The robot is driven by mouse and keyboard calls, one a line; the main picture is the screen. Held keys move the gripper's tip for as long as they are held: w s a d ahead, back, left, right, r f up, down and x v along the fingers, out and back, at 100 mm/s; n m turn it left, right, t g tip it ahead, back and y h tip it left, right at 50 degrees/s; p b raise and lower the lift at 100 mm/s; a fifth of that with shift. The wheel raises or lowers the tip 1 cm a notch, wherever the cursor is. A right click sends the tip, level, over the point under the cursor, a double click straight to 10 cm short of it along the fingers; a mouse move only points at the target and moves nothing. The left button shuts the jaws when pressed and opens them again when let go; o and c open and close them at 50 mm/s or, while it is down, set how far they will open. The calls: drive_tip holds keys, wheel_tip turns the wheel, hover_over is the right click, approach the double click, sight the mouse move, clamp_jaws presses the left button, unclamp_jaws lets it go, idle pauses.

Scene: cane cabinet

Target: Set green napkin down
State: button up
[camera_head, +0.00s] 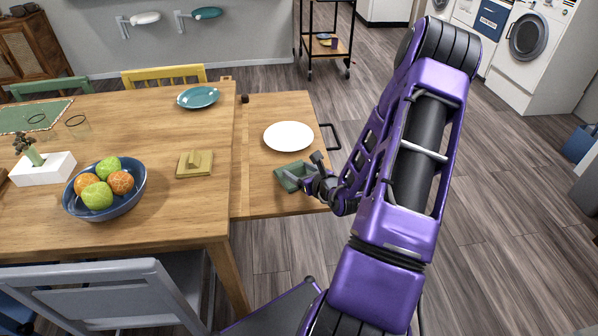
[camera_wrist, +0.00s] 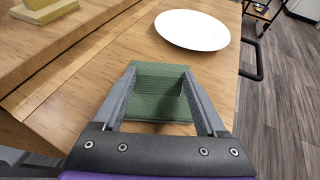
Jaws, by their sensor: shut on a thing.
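The green napkin (camera_head: 291,177) is at the lower right part of the wooden table, on the lower side leaf (camera_head: 265,204). In the wrist view the green napkin (camera_wrist: 160,84) lies between the two fingers. My gripper (camera_head: 306,178) is shut on it, and the fingers (camera_wrist: 160,100) are spread around its width. The napkin is at or just above the leaf surface; I cannot tell if it touches. The gripper hides part of it in the head view.
A white plate (camera_head: 288,136) lies on the leaf just beyond the napkin. A yellow napkin (camera_head: 194,164) and a blue fruit bowl (camera_head: 131,204) sit on the main table to the left. A dark handle (camera_head: 331,137) sticks out at the leaf's right edge.

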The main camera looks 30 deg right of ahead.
drive_tip(key=shift+f, duration=0.1)
drive_tip(key=o, duration=1.3)
drive_tip(key=shift+r, duration=0.2)
drive_tip(key=p+v, duration=0.1)
drive_tip(key=v, duration=1.1)
drive_tip(key=shift+w, duration=0.1)
